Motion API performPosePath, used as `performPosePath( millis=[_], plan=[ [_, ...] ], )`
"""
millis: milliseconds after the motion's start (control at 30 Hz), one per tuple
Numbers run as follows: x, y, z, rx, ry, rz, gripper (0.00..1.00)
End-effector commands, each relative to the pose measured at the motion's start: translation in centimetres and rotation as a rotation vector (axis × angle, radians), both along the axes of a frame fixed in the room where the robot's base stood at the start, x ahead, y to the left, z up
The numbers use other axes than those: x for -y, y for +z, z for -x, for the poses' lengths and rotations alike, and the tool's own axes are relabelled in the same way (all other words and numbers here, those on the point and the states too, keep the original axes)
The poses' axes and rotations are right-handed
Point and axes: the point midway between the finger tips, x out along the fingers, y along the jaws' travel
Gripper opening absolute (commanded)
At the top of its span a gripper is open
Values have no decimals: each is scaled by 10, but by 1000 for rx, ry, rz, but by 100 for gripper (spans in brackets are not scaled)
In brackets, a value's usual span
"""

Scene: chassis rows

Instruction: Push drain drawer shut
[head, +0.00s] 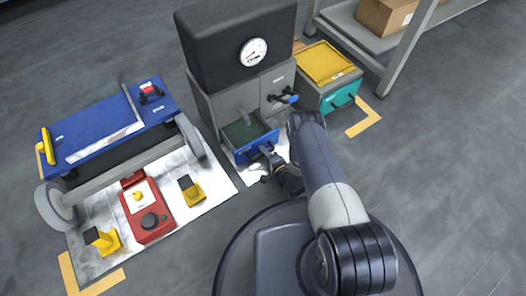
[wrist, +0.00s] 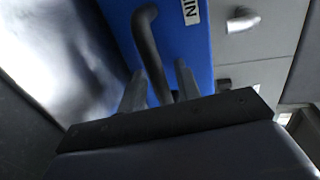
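The drain drawer has a blue front (head: 263,144) and a green inside (head: 243,131). It stands pulled out from the lower part of the grey cabinet (head: 232,100). In the wrist view its blue front (wrist: 185,38) fills the upper middle, with a label ending in "IN" and a black bar handle (wrist: 150,50). My gripper (head: 270,164) is just in front of the drawer front. In the wrist view my gripper's two fingers (wrist: 159,78) are apart, with the handle's lower part between them and blue showing beside it. Whether the fingers touch the handle is unclear.
A black valve with a blue end (head: 284,97) sticks out above the drawer. A green drawer unit with a yellow top (head: 325,65) stands right. A blue cart (head: 95,135) and a red box (head: 147,209) are left.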

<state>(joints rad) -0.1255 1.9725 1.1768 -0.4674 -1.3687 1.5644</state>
Motion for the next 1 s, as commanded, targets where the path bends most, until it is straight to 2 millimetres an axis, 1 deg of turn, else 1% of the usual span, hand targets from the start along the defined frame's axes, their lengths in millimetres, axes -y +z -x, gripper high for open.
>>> performPosePath(
  millis=[67, 433, 833, 933, 1000],
  plan=[
    [0, 0, 0, 0, 0, 0, 31],
    [0, 0, 0, 0, 0, 0, 1],
    [0, 0, -1, 0, 0, 0, 0],
    [-4, 0, -6, 2, 1, 0, 0],
    [-9, 0, -13, 3, 1, 0, 0]
  ],
)
